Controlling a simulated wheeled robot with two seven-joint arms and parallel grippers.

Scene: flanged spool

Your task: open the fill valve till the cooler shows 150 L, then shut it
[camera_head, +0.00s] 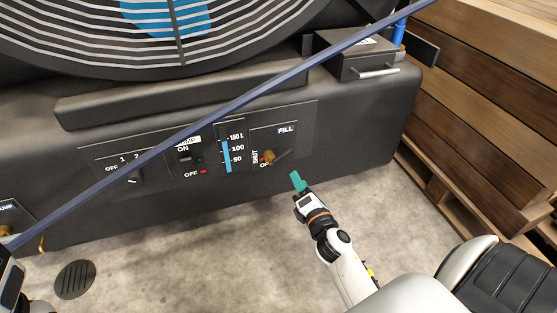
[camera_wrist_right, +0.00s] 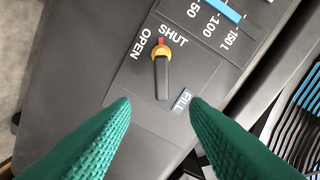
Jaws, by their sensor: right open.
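The fill valve (camera_head: 269,157) sits on the panel beside the FILL label, with a brass hub and a dark lever. In the right wrist view the valve's lever (camera_wrist_right: 162,78) points down, and its red tip points up between the words OPEN and SHUT. The level gauge (camera_head: 227,157) has a blue column whose top appears between 100 and 150 L. My right gripper (camera_head: 297,182) is open with green fingers, just below and right of the valve. In the wrist view its fingers (camera_wrist_right: 160,105) flank the lever's end without touching it. Part of my left arm shows at the lower left; its fingers are unclear.
An ON/OFF switch (camera_head: 186,156) and a 1-2 selector knob (camera_head: 133,180) are left of the gauge. A long dark blue bar (camera_head: 245,98) crosses the view before the cooler. Wooden slats (camera_head: 490,90) stand at right. The floor below the panel is mostly clear, with a drain (camera_head: 75,279).

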